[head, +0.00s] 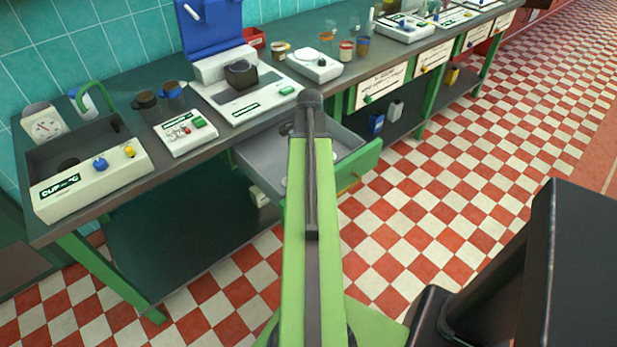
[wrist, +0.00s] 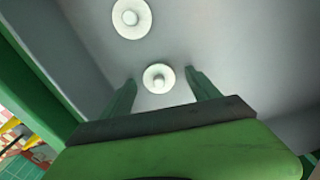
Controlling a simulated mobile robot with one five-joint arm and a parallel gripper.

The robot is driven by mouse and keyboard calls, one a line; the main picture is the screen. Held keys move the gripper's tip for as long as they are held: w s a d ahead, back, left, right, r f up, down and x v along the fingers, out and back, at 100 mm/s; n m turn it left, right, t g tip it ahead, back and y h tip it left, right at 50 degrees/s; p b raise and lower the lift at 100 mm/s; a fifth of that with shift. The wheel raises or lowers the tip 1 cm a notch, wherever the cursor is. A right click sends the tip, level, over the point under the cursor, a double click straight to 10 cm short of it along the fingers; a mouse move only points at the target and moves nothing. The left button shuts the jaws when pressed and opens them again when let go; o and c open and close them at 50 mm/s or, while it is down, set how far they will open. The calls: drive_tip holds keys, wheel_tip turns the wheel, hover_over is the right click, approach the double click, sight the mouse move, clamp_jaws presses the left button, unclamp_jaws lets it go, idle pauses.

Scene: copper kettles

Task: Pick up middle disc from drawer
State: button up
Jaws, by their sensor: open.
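The open grey drawer (head: 262,165) with a green front (head: 360,167) sticks out under the counter in the head view; its floor (wrist: 235,35) fills most of the wrist view. One white disc with a raised centre knob (wrist: 159,78) lies on that floor, between my fingertips in the picture. A second white disc (wrist: 131,18) lies farther up and left. Which one is the middle disc I cannot tell. My gripper (wrist: 160,80) is open and empty, its green fingers on either side of the nearer disc. In the head view my arm hides my gripper and much of the drawer.
The grey counter (head: 85,160) above the drawer holds a cup-warmer unit (head: 95,185), a scale with a dark pot (head: 241,74) and several jars. The drawer's green wall (wrist: 40,90) stands close at the left in the wrist view.

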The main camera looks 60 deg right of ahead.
drive_tip(key=c, duration=1.4)
wheel_tip(320, 180, up, 10)
drive_tip(key=p, duration=1)
drive_tip(key=shift+r+p, duration=0.2)
drive_tip(key=shift+p, duration=0.2)
